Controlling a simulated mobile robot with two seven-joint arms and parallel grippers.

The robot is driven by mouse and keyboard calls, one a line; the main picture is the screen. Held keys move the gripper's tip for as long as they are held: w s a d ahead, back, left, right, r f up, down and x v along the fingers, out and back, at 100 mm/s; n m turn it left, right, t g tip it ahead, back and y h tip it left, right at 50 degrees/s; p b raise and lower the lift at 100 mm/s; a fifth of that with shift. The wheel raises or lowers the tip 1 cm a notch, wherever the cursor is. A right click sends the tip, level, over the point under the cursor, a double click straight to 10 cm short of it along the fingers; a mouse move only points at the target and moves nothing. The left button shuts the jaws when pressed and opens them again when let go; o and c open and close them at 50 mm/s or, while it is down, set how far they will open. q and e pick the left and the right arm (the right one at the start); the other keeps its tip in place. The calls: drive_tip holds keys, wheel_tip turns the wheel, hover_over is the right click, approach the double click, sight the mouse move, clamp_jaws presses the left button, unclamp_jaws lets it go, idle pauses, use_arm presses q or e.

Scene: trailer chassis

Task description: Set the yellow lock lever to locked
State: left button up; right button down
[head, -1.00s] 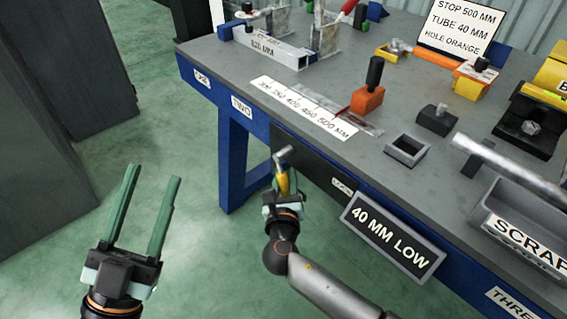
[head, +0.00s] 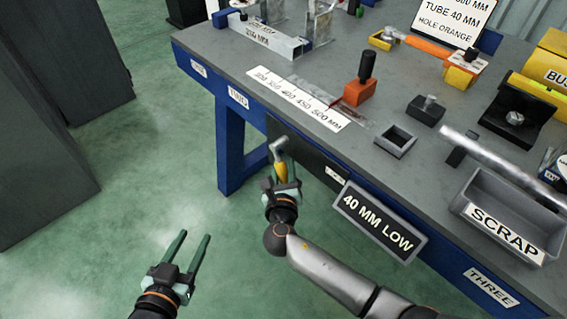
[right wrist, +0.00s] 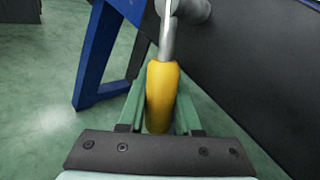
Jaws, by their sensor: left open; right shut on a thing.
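The yellow lock lever (head: 281,172) sticks out from the black panel on the bench's front side, its metal shaft meeting a grey pivot (head: 278,146). My right gripper (head: 284,183) is shut on the yellow grip. In the right wrist view the yellow lever (right wrist: 162,95) stands between the green fingers (right wrist: 161,120), its shaft running up to the grey pivot (right wrist: 190,10). The fingers hide part of the grip's sides. My left gripper (head: 190,245) is open and empty, in the air over the floor left of the bench.
The black panel (head: 308,160) and a "40 MM LOW" sign (head: 379,222) are on the bench front, the sign right of my right gripper. The bench top (head: 235,60) carries an orange stop (head: 359,93), a square tube piece (head: 395,141) and a scrap tray (head: 480,190).

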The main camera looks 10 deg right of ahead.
drive_tip(key=shift+r, duration=0.1)
drive_tip(key=c, duration=0.6)
unclamp_jaws()
